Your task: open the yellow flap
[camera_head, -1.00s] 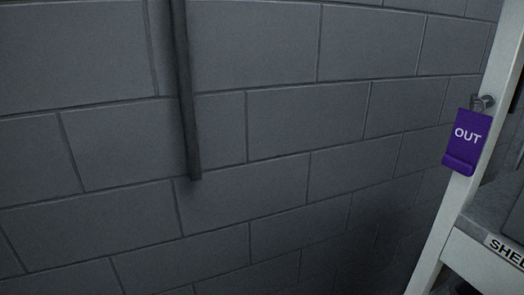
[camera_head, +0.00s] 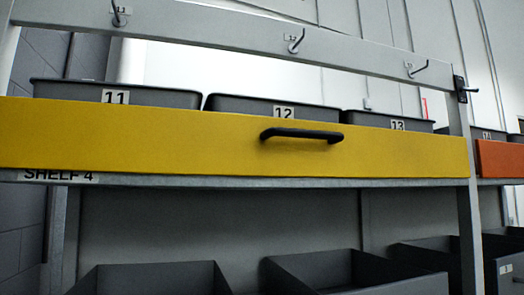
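The yellow flap (camera_head: 180,143) is a long panel across the front of the shelf in the head view, and it stands upright. A black bar handle (camera_head: 301,134) is fixed near the upper edge, right of its middle. The flap covers the lower fronts of grey bins labelled 11 (camera_head: 60,93), 12 (camera_head: 235,104) and 13 (camera_head: 362,119). Neither of my grippers shows in this view.
The shelf edge under the flap reads SHELF 4 (camera_head: 60,176). A grey rail (camera_head: 220,34) with hooks runs above the bins. A rack post (camera_head: 469,220) stands at right, with an orange panel (camera_head: 500,159) beyond it. Open grey bins (camera_head: 150,279) stand below.

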